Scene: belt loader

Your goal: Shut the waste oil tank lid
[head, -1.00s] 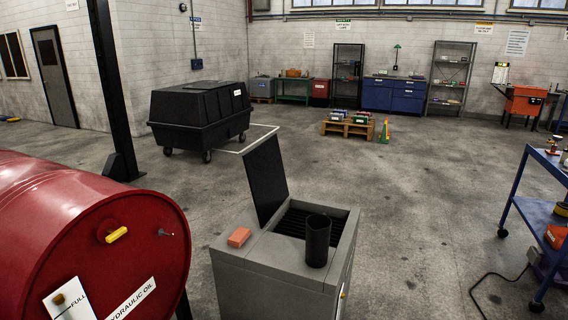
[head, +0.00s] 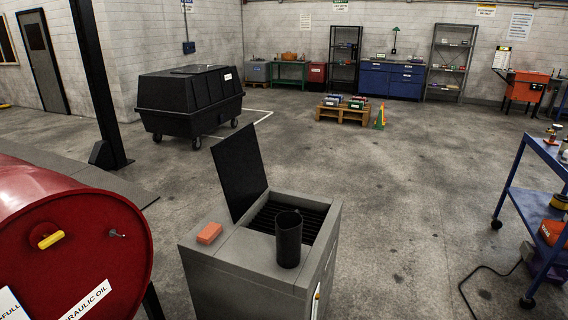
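The waste oil tank (head: 240,255) is a grey box in the lower middle of the head view. Its black lid (head: 239,172) stands open, tilted up on the left side of the opening. A dark grate (head: 265,219) shows inside the opening. A black cylindrical cup (head: 288,240) stands upright at the near part of the opening, where the lid would lie. An orange block (head: 209,233) lies on the tank's top, left of the opening. Neither of my grippers shows in the view.
A red hydraulic oil drum (head: 70,245) with a yellow handle stands close on the left. A blue cart (head: 545,150) is at the right, with a cable on the floor beside it. A black wheeled bin (head: 190,100) and a pallet (head: 343,113) are farther back. The middle floor is clear.

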